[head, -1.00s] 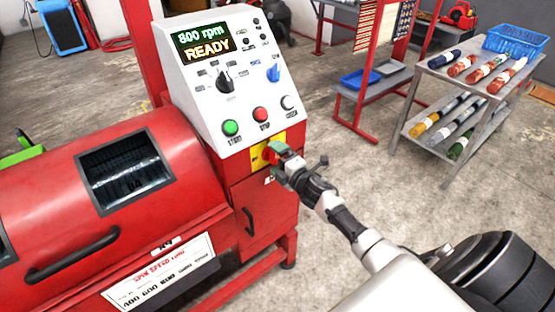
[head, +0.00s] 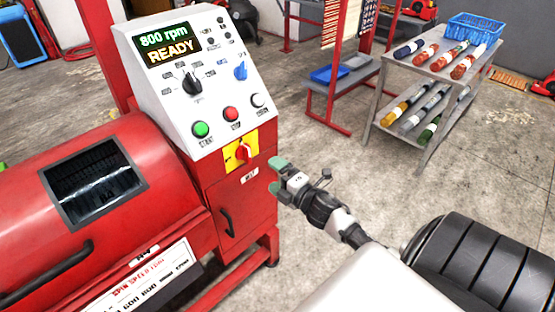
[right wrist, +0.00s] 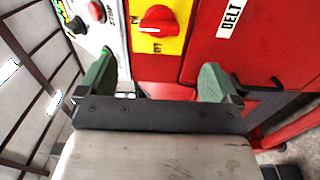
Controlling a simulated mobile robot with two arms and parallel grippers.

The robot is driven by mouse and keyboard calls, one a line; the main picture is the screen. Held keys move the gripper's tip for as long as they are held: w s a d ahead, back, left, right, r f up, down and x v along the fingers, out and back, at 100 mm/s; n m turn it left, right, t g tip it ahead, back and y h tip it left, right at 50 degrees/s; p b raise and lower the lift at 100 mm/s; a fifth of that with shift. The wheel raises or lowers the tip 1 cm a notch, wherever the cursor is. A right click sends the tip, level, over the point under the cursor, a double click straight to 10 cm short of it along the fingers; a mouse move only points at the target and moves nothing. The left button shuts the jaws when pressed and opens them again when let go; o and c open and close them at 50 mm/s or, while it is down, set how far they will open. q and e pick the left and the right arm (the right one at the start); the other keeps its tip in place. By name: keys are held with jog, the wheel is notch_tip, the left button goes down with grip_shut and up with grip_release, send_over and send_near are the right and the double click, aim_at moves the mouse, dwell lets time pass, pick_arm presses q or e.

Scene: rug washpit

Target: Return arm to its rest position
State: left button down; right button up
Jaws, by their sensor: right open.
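My right gripper (head: 277,175) is open and empty, with green fingertips, just right of the red machine's front in the head view. In the right wrist view its two green fingers (right wrist: 155,85) stand wide apart with nothing between them. A red rotary switch (head: 243,152) on a yellow plate sits on the machine below the control panel. The switch also shows in the right wrist view (right wrist: 158,19), beyond the fingers and apart from them. The control panel (head: 178,110) display reads "800 rpm READY". My left gripper is not in view.
The red spin machine (head: 150,200) fills the left, with a door handle (head: 226,222) near my gripper. A grey cart (head: 425,100) with rolled rugs and a blue basket (head: 474,28) stands at the back right. Concrete floor (head: 320,170) is clear between them.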

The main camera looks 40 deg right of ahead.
jog(key=shift+s, duration=0.2)
dwell(0.4)
jog(key=s+a+f+m+g+h, duration=0.1)
jog(key=s+f+m+g, duration=0.4)
jog(key=f, duration=0.9)
jog(key=s+a+f+m+g+h, duration=0.15)
jog(key=s+f+m, duration=0.4)
jog(key=f, duration=0.85)
jog(key=s+a+f+m+g, duration=0.2)
jog(key=s+a+f+g, duration=0.1)
jog(key=s, duration=0.7)
jog(key=s+a+f+m+g+y, duration=0.1)
jog(key=s+a+f+g, duration=0.3)
jog(key=s+f, duration=0.4)
jog(key=s+a+f+m+g, duration=0.3)
jog(key=s+a+f, duration=0.2)
jog(key=s, duration=0.8)
jog(key=shift+s+a+f, duration=0.15)
jog(key=shift+a+f, duration=0.15)
jog(key=shift+f, duration=0.4)
jog(key=shift+g, duration=0.25)
